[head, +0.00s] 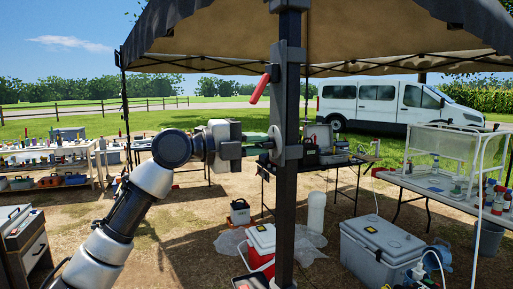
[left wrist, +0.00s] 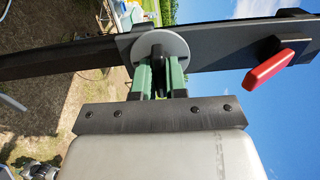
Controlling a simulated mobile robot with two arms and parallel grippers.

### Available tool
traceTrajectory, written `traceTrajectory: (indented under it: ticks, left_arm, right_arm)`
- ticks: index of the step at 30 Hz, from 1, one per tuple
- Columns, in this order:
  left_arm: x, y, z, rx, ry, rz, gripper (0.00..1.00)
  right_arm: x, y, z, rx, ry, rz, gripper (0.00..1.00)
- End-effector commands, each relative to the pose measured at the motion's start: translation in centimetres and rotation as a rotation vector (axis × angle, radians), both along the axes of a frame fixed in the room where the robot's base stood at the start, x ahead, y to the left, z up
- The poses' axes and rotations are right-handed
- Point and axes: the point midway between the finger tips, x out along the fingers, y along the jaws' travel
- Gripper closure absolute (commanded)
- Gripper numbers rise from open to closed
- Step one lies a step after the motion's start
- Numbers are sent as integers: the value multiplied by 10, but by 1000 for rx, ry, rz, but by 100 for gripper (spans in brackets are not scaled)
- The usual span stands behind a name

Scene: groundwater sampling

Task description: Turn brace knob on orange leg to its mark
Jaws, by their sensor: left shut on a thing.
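A dark grey canopy leg (head: 287,215) stands upright in front of me; I see no orange on it. A round grey disc (head: 276,141) sits on its side, and in the left wrist view this disc (left wrist: 180,43) has a dark knob (left wrist: 158,65) in front of it. My left gripper (head: 262,140) is shut on the knob, its green fingers (left wrist: 160,75) on either side and close to the disc. The fingers hide part of the knob, and I cannot make out a mark.
A red lever (head: 260,88) sticks out of the leg above my gripper. A red and white cooler (head: 261,238) and a large grey cooler (head: 383,250) stand on the ground. Tables with equipment stand at left and right (head: 425,188). A white van (head: 375,103) is parked behind.

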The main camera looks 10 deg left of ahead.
Motion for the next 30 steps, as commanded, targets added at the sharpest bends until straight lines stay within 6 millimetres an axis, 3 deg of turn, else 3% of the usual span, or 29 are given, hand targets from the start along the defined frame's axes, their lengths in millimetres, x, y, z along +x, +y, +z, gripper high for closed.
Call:
traceTrajectory:
  ticks: [16, 30]
  left_arm:
    - [0, 0, 1, 385, -576, 1, 100]
    - [0, 1, 1, 463, -693, 2, 100]
  right_arm:
    - [0, -1, -16, -1, 0, 0, 57]
    - [0, -1, -18, -1, 0, 0, 57]
